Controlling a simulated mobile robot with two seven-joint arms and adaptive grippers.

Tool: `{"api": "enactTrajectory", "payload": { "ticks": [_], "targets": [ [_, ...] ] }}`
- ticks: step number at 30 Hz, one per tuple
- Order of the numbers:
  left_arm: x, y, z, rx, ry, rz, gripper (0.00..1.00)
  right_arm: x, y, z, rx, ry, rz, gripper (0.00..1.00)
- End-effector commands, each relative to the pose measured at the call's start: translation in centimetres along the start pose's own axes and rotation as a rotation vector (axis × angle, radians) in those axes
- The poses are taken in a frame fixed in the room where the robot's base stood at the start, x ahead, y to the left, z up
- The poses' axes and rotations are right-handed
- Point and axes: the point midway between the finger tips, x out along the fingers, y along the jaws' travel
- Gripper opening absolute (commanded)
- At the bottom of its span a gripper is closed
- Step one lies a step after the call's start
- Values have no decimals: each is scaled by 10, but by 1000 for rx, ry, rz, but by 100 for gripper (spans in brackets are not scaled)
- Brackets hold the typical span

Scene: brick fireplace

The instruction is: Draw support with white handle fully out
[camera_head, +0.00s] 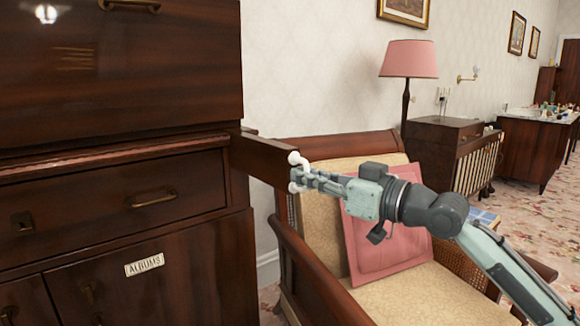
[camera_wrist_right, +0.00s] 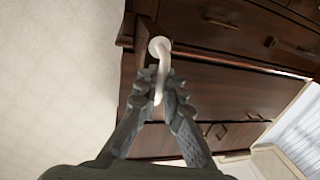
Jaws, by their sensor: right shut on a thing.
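The support (camera_head: 262,160) is a dark wooden slat that sticks out from the right side of the wooden cabinet in the head view. Its white handle (camera_head: 296,158) is at the outer end; it shows as a curved white piece in the right wrist view (camera_wrist_right: 159,47). My right gripper (camera_head: 303,178) is shut on the white handle, with its fingers on both sides of it (camera_wrist_right: 159,84). The fingers hide part of the handle. My left gripper is not in view.
The dark wooden cabinet (camera_head: 110,215) with drawers and an "ALBUMS" label (camera_head: 144,264) fills the left. An armchair (camera_head: 320,275) with a pink cushion (camera_head: 385,255) stands right beside it, below my right arm. A pink lamp (camera_head: 409,58) stands behind.

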Motion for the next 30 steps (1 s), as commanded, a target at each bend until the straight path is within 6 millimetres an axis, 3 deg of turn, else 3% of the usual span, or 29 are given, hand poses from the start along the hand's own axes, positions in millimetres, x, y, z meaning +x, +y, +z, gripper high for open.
{"api": "enactTrajectory", "payload": {
  "ticks": [3, 9, 22, 27, 30],
  "targets": [
    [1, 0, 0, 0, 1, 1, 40, -22, -4, 2, -2, -4, 1, 0],
    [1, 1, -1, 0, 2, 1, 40, -42, -8, 1, 0, -1, 0, 0],
    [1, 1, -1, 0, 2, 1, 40, -46, -10, 1, 1, -3, -1, 0],
    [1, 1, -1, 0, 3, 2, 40, -46, -10, 1, 1, -2, -1, 25],
    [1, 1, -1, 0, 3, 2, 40, -46, -9, 1, 1, -1, -1, 30]
  ]
}}
